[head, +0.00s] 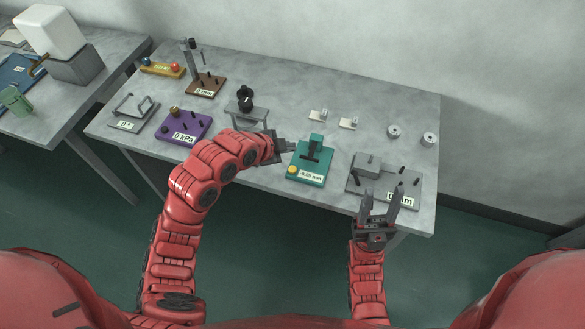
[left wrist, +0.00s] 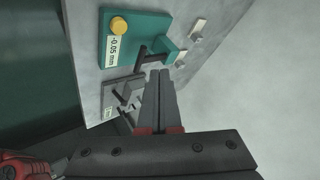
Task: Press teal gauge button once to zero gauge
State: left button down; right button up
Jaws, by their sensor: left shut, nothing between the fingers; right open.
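The teal gauge (head: 308,166) stands near the front of the grey table, with a yellow round button (head: 293,170) at its front left corner and a label reading about -0.05 mm. In the left wrist view the gauge (left wrist: 123,52) is at the upper left, with its yellow button (left wrist: 119,26) and its -0.05 mm label in plain sight. My left gripper (head: 291,146) is shut and empty, just left of the gauge's upright; whether it touches cannot be told. Its shut fingers also show in the left wrist view (left wrist: 160,75). My right gripper (head: 384,199) is open and empty, before the grey device.
A grey device (head: 370,168) with pegs stands right of the gauge. A purple kPa device (head: 182,127), a brown device (head: 205,86) and a black-topped stand (head: 246,108) are to the left. Small metal parts (head: 394,131) lie behind. The bare table (head: 300,90) at the back is free.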

pick_arm(q)
jog(key=b, duration=0.4)
send_over(289, 171)
notch_tip(289, 171, down, 7)
jog(key=shift+f, duration=0.5)
dwell(1.4)
jog(key=shift+f+b, duration=0.35)
jog(key=shift+b, duration=0.4)
jog(key=shift+f+b, duration=0.55)
dwell(0.3)
jog(key=shift+r, duration=0.1)
jog(key=shift+r+p, duration=0.3)
jog(key=shift+r, duration=0.6)
jog(key=shift+r, duration=0.1)
